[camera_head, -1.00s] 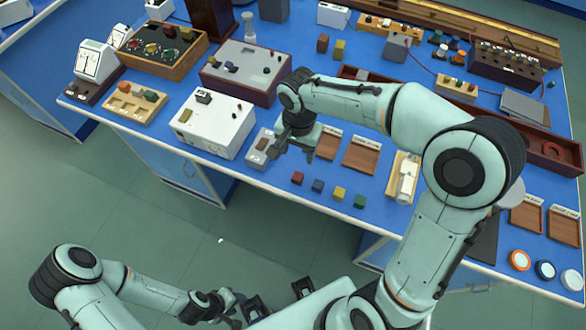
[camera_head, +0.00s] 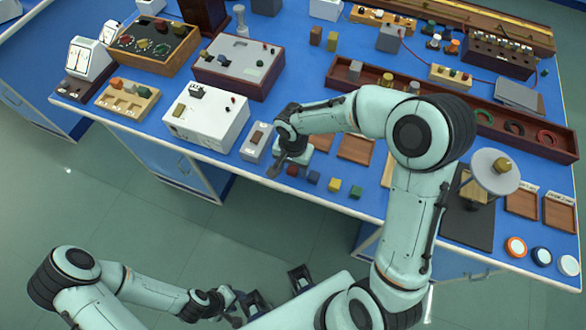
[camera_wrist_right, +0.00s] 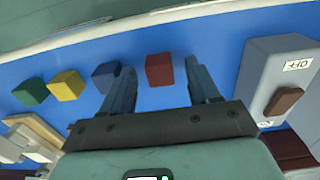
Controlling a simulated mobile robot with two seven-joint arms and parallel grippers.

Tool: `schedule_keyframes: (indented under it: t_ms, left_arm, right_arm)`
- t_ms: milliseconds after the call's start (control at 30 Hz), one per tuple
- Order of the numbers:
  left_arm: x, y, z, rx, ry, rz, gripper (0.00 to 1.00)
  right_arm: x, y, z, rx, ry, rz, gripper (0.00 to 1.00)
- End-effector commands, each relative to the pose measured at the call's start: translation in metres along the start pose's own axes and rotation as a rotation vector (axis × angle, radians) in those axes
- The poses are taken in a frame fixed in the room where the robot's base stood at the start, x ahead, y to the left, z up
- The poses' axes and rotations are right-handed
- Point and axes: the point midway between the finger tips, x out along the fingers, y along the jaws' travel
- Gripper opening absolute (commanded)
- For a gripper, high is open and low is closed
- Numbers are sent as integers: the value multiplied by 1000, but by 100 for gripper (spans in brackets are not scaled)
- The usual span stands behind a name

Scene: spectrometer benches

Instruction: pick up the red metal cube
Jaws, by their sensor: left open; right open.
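The red metal cube (camera_head: 292,169) is on the blue bench near its front edge, at the left end of a row with a blue (camera_head: 314,178), a yellow (camera_head: 334,185) and a green cube (camera_head: 355,192). My right gripper (camera_head: 277,170) is open at the red cube and partly hides it in the head view. In the right wrist view, the red cube (camera_wrist_right: 159,69) appears between the open fingers of my right gripper (camera_wrist_right: 160,70), not visibly gripped. The blue cube (camera_wrist_right: 106,75) is just outside the left finger. My left gripper (camera_head: 277,291) is open, low in front of the bench.
A grey switch box (camera_wrist_right: 277,80) stands close to the right finger in the wrist view. A white instrument (camera_head: 206,116) and wooden trays (camera_head: 356,148) stand behind the cube row. The bench's front edge (camera_head: 240,178) is close to the red cube.

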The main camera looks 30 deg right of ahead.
Motion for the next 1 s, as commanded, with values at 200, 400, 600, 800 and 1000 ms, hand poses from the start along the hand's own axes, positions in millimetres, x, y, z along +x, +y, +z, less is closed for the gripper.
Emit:
schedule_keyframes:
  t_ms: [200,400,600,800,1000]
  left_arm:
    - [0,0,0,0,0,0,43]
    - [0,0,0,0,0,0,43]
    - [0,0,0,0,0,0,43]
    - [-2,1,0,0,1,0,43]
    - [-7,3,-2,1,3,1,43]
  right_arm:
    - [0,0,0,0,0,0,25]
    - [-1,0,0,0,0,0,0]
    - [-2,0,0,0,0,0,0]
    - [-18,-1,-1,0,3,-2,0]
    - [-60,-1,-1,1,5,-6,0]
